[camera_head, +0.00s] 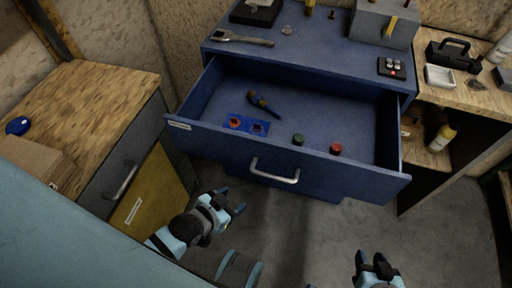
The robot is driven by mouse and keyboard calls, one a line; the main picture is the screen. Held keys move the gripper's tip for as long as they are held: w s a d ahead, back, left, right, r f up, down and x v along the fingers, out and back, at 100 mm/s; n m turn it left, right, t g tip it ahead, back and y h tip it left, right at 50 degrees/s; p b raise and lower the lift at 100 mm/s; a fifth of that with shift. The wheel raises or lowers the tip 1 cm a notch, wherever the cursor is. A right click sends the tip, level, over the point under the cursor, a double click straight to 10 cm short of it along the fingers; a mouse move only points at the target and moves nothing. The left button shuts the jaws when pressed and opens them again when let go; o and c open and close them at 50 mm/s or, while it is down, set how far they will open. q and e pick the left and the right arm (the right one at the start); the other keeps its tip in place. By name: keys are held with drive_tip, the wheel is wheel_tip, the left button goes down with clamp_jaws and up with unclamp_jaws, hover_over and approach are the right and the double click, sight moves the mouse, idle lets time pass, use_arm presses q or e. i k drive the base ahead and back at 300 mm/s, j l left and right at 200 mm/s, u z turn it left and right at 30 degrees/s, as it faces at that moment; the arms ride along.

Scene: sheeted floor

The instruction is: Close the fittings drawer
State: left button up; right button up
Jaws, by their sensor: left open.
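The fittings drawer (219,146) is blue and pulled well out of the blue cabinet (313,48). Its front has a silver bar handle (275,175) and a small white label at the left end. Inside lie a blue tray with round pieces (248,126), a dark and brass fitting (263,103), a green cap (298,139) and a red cap (336,148). My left gripper (236,201) is open and empty, below and left of the handle, apart from the drawer front. My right gripper (374,262) is low at the right, apart from the drawer; its fingers are partly seen.
A wooden-topped cabinet (75,105) with a yellow front panel stands at the left. A wrench (243,39) and a grey box (384,22) sit on the blue top. Grey floor before the drawer is clear.

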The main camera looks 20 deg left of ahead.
sight(364, 118)
drive_tip(key=i+j+u, duration=0.25)
drive_tip(key=k+l+u, duration=0.1)
drive_tip(key=l+u, duration=0.2)
drive_tip(key=k+l+u, duration=0.15)
drive_tip(key=l+u, duration=0.15)
drive_tip(key=l, duration=0.2)
